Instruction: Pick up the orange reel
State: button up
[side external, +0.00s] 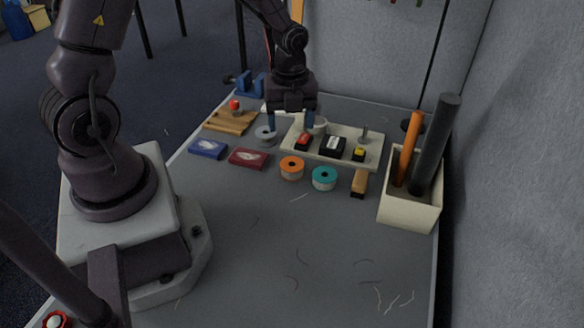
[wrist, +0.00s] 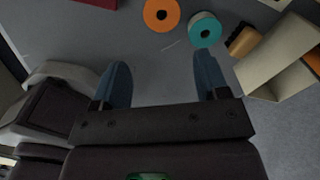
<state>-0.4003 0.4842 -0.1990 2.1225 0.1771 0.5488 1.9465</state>
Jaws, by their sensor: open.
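In the wrist view the orange reel (wrist: 161,14) is at the top edge, ahead of the fingers and left of the teal reel (wrist: 205,30).
A cream tray (side external: 372,147) with several small items stands behind the reels. A cream bin (side external: 408,212) with an orange and a dark rod is at right. Blue (side external: 208,149) and dark red (side external: 248,158) boxes lie left. The table's front is mostly clear, with thread scraps.

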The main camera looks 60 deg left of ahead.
send_over(292, 165)
jog(key=f, duration=0.5)
jog(key=d+f, duration=0.1)
jog(key=f, duration=0.1)
jog(key=shift+s+f, duration=0.15)
jog(key=shift+s, duration=0.25)
jog(key=shift+w+a+f, duration=0.1)
jog(key=shift+w+f, duration=0.05)
jog(key=shift+f, duration=1.25)
jog(key=shift+w+a+f, duration=0.1)
jog(key=shift+f, duration=1.3)
jog(key=c, duration=0.7)
jog(key=shift+r, duration=0.1)
